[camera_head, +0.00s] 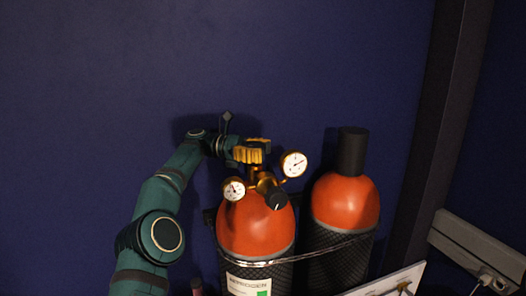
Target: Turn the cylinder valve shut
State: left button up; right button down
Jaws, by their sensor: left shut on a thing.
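A gas cylinder (255,228) with an orange-red shoulder and dark body stands upright at the lower middle. On top sits a brass valve (254,174) with a regulator, two white-faced gauges (294,164) (234,190) and a black knob (276,200). My left arm reaches in from the left. My left gripper (254,150), with yellow fingers, is at the top of the brass valve and shut on it. The fingers hide the valve's top, so its handle and how far it is turned cannot be seen. My right gripper is not in view.
A second orange-red cylinder (346,201) with a black cap (352,152) stands close on the right. A chain (300,252) runs across both cylinders. A dark post (435,130) and a grey wall rail (478,248) are at the right. The blue wall behind is bare.

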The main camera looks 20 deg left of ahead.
pick_arm(q)
jog(key=shift+f+g, duration=0.3)
jog(key=shift+f, duration=0.05)
dwell(0.3)
jog(key=o, duration=1.4)
jog(key=shift+c, duration=0.2)
jog(key=shift+a+r, duration=0.1)
jog(key=shift+r, duration=0.05)
jog(key=shift+r, duration=0.1)
jog(key=shift+w+r+n+t, duration=0.1)
jog(key=shift+n+t, duration=0.5)
jog(key=shift+t, duration=0.6)
